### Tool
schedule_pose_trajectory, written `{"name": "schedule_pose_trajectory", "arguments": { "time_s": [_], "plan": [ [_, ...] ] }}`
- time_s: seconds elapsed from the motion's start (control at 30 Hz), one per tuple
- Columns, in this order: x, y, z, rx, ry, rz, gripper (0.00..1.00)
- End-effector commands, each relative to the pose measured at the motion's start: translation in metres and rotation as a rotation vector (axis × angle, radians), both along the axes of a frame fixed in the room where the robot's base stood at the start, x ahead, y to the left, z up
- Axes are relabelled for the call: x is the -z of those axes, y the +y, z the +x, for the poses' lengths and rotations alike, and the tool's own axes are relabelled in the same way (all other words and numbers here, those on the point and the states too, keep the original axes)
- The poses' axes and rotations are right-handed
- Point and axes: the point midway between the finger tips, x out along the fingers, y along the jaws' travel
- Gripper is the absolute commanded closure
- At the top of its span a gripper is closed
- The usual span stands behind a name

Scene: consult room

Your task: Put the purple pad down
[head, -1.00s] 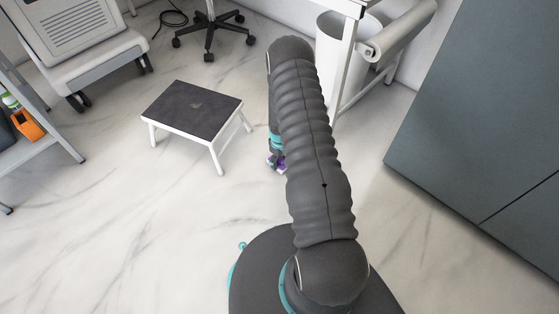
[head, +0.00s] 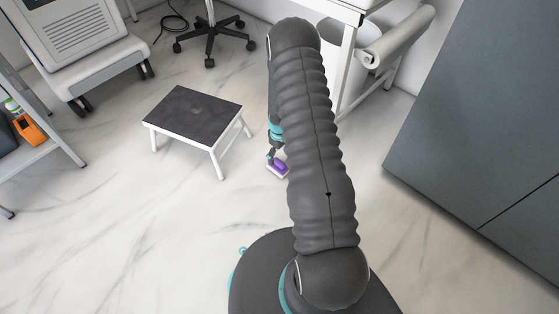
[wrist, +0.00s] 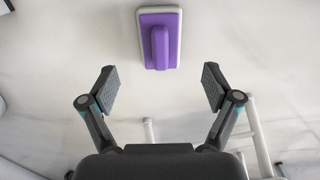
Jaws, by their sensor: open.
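The purple pad (wrist: 173,40) has a pale base and a raised purple ridge along its middle. In the wrist view it lies on the pale marbled floor, ahead of my gripper (wrist: 160,88). The two fingers are wide apart with nothing between them, and the pad is clear of both fingertips. In the head view the purple pad (head: 279,168) lies on the floor just left of my arm, with my gripper (head: 274,155) just above it. My arm hides part of that area.
A step stool (head: 196,116) with a dark top and white legs stands left of my gripper. A grey cabinet (head: 480,130) fills the right side. Front-left floor is clear.

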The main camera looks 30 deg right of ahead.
Motion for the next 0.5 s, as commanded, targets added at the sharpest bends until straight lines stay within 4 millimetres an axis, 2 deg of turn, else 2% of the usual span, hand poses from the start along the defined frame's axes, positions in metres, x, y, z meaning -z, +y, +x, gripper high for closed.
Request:
{"name": "schedule_pose_trajectory", "arguments": {
  "time_s": [0.1, 0.37, 0.47, 0.5],
  "plan": [
    [-0.021, 0.0, 0.0, 0.0, -0.002, 0.0, 0.11],
    [-0.044, 0.001, 0.001, 0.001, -0.003, -0.001, 0.11],
    [-0.063, 0.003, 0.005, 0.007, -0.014, -0.004, 0.11],
    [-0.075, 0.006, 0.007, 0.011, -0.023, -0.007, 0.11]
  ]
}}
